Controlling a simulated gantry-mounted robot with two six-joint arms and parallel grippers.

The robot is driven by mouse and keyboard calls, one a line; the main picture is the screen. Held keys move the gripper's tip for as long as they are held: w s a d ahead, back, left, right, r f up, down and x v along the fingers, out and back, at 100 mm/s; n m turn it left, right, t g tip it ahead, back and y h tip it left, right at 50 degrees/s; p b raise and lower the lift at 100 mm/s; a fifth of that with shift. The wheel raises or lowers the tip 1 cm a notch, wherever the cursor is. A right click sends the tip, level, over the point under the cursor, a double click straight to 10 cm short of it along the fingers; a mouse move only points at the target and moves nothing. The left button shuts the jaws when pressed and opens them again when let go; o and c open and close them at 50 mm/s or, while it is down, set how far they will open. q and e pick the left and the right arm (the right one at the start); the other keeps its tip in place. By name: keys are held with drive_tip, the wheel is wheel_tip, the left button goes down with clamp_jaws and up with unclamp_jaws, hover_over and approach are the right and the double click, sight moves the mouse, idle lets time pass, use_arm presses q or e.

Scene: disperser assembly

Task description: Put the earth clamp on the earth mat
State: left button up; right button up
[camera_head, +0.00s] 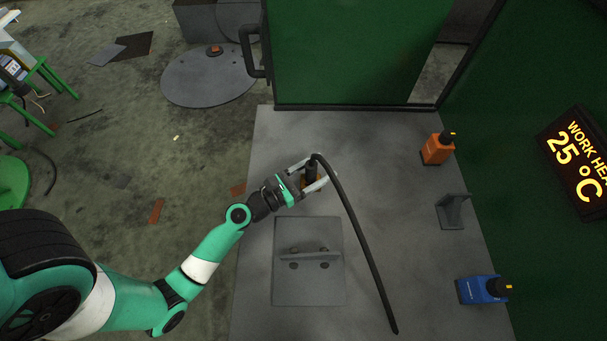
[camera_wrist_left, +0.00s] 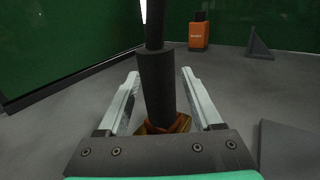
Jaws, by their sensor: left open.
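The earth clamp (camera_head: 310,174) has a black upright handle and a brass-coloured base. A long black cable (camera_head: 361,228) runs from its top across the table. My left gripper (camera_head: 324,169) is open, with its two fingers on either side of the clamp. In the left wrist view, the black handle (camera_wrist_left: 157,85) stands between the open fingers, and the gripper body partly hides the brass base (camera_wrist_left: 178,124). A grey square plate (camera_head: 320,289), which looks like the earth mat, lies on the table below the gripper in the head view. My right gripper is not in view.
A bracket (camera_head: 310,255) stands on the square plate. An orange box (camera_head: 437,149), a grey angled bracket (camera_head: 452,211) and a blue box (camera_head: 480,290) stand along the right side of the grey table (camera_head: 390,180). A green panel (camera_head: 350,50) stands behind the table.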

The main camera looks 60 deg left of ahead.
use_arm(q)
drive_tip(key=s, duration=0.7)
drive_tip(key=s+d, duration=0.1)
drive_tip(key=s, duration=0.2)
drive_tip(key=shift+s+f, duration=0.15)
drive_tip(key=shift+s, duration=0.25)
drive_tip(key=shift+s+d, duration=0.15)
drive_tip(key=shift+s, duration=0.25)
drive_tip(key=w+d+r+m+t+h, duration=0.1)
drive_tip(key=w+d+r+m+h, duration=0.15)
drive_tip(key=w+r+m, duration=0.8)
drive_tip(key=w+d+r+m+t+h, duration=0.1)
drive_tip(key=w+d+r+m+h, duration=0.15)
drive_tip(key=w+r+m, duration=0.75)
drive_tip(key=s+d+r+m+t, duration=0.2)
drive_tip(key=r+m, duration=0.3)
drive_tip(key=r, duration=0.5)
drive_tip(key=s+d+r+m+t, duration=0.3)
drive_tip(key=r+m, duration=0.3)
drive_tip(key=r, duration=0.5)
drive_tip(key=s+d+r+m+t+y, duration=0.1)
drive_tip(key=s+r+m, duration=0.3)
drive_tip(key=r, duration=0.7)
drive_tip(key=shift+s+d+m+t, duration=0.4)
drive_tip(key=shift+d+m+t, duration=0.35)
drive_tip(key=shift+m, duration=0.5)
drive_tip(key=shift+o, duration=0.2)
drive_tip(key=shift+s+r, duration=0.2)
drive_tip(key=shift+o, duration=0.2)
